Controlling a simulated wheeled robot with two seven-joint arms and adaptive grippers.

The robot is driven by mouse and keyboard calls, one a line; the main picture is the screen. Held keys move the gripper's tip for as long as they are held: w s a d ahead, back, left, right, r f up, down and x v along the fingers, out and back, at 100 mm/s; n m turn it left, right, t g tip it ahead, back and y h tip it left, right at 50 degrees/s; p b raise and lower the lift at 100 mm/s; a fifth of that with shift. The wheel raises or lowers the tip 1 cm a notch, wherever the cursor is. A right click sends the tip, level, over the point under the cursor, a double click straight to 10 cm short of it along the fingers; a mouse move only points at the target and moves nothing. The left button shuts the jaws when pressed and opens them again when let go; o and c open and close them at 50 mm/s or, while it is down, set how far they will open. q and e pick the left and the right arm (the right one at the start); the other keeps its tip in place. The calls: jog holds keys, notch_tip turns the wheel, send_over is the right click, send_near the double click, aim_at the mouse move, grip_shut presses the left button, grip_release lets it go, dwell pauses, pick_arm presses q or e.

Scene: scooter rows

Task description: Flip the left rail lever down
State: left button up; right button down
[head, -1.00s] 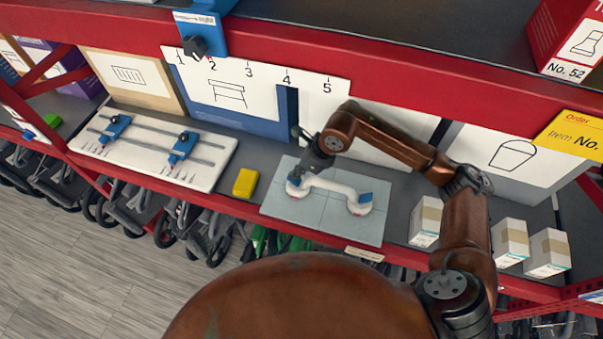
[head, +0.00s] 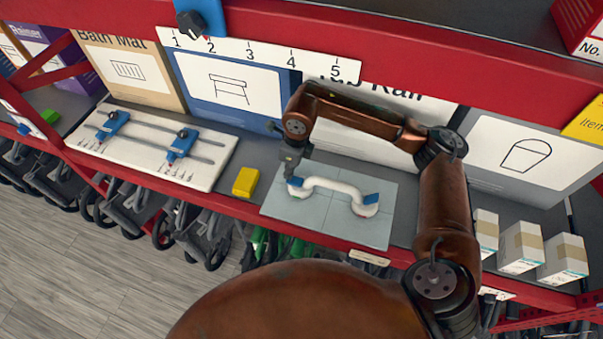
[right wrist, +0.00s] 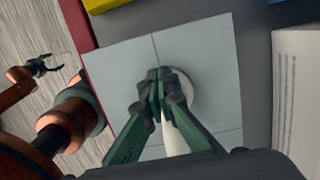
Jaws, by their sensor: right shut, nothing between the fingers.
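The white grab rail (head: 333,186) lies on a grey tiled panel (head: 335,228) on the shelf, with a round foot at each end. The left rail lever (head: 296,182) is a small blue tab on the left foot; whether it is up or down is hard to tell. The right lever (head: 371,198) is blue too. My right gripper (head: 289,176) points down at the left foot, shut and empty. In the right wrist view its fingertips (right wrist: 160,85) cover part of the left foot (right wrist: 182,92) and hide the lever. My left gripper (right wrist: 47,66) shows there, open, away from the panel.
A yellow block (head: 246,182) sits left of the panel. Further left is a white board (head: 150,145) with blue sliders. White boxes (head: 521,248) stand at the right. Upright cartons (head: 230,90) line the back, and a red beam (head: 400,75) crosses above.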

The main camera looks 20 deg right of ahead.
aim_at(295, 180)
jog(key=shift+s+d, duration=0.6)
jog(key=shift+d, duration=0.1)
pick_arm(q)
jog(key=shift+s+f, duration=0.25)
jog(key=shift+s, duration=0.3)
pick_arm(e)
jog(key=shift+r, duration=0.1)
notch_tip(295, 180, up, 3)
jog(key=shift+w+r+p, duration=0.1)
jog(key=shift+r+p, duration=0.1)
jog(key=shift+p, duration=0.3)
pick_arm(q)
jog(key=shift+a+f+b, duration=0.1)
jog(key=shift+f+b, duration=0.15)
jog(key=shift+b, duration=0.7)
pick_arm(e)
notch_tip(295, 180, up, 10)
jog(key=w+a, duration=0.1)
jog(key=shift+a, duration=0.25)
jog(key=shift+r, duration=0.1)
